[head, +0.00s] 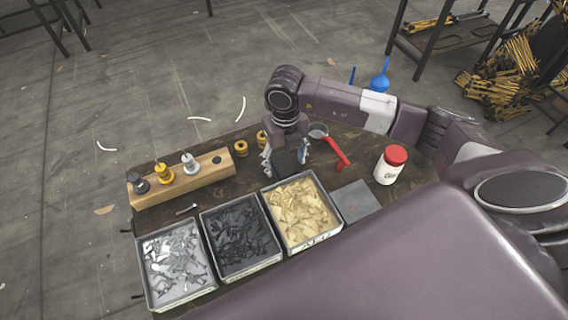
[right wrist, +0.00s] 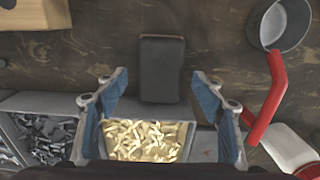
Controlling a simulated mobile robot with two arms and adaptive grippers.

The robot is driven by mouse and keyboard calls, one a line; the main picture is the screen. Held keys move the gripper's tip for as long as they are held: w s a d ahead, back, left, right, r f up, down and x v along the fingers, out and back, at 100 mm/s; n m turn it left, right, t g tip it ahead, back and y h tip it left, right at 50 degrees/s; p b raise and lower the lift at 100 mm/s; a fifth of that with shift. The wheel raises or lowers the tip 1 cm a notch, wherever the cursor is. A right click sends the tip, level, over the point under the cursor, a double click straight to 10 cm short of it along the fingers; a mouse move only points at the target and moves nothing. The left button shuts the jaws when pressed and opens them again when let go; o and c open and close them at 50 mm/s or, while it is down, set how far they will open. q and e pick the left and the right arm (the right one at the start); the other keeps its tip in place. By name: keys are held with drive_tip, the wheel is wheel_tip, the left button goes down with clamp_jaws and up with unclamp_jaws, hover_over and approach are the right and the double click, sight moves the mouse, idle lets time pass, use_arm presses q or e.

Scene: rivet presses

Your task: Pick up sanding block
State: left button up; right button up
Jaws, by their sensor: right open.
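The sanding block appears to be the dark grey rectangular block lying flat on the brown table; it shows whole in the right wrist view (right wrist: 162,70) and partly under my gripper in the head view (head: 287,166). My right gripper (head: 285,158) is open and points down over it. In the right wrist view the blue-padded fingers (right wrist: 160,97) stand wide apart, and the block lies between their lines, just beyond the tips. The fingers look clear of the block; the exact height cannot be told. My left gripper is not in view.
Close by are a bin of tan pieces (head: 325,226), a bin of black pieces (head: 268,258), a bin of silver pieces (head: 207,283), a red-handled pot (head: 339,153), a red-lidded white jar (head: 388,168) and a wooden holder (head: 215,170). A flat grey plate (head: 357,200) lies right of the bins.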

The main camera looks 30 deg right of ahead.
sight(285, 164)
wheel_tip(285, 164, down, 2)
drive_tip(key=shift+f, duration=0.1)
drive_tip(key=shift+c, duration=0.2)
drive_tip(key=c, duration=1.4)
drive_tip(key=shift+r+b, duration=1.5)
drive_tip(key=shift+r, duration=8.6)
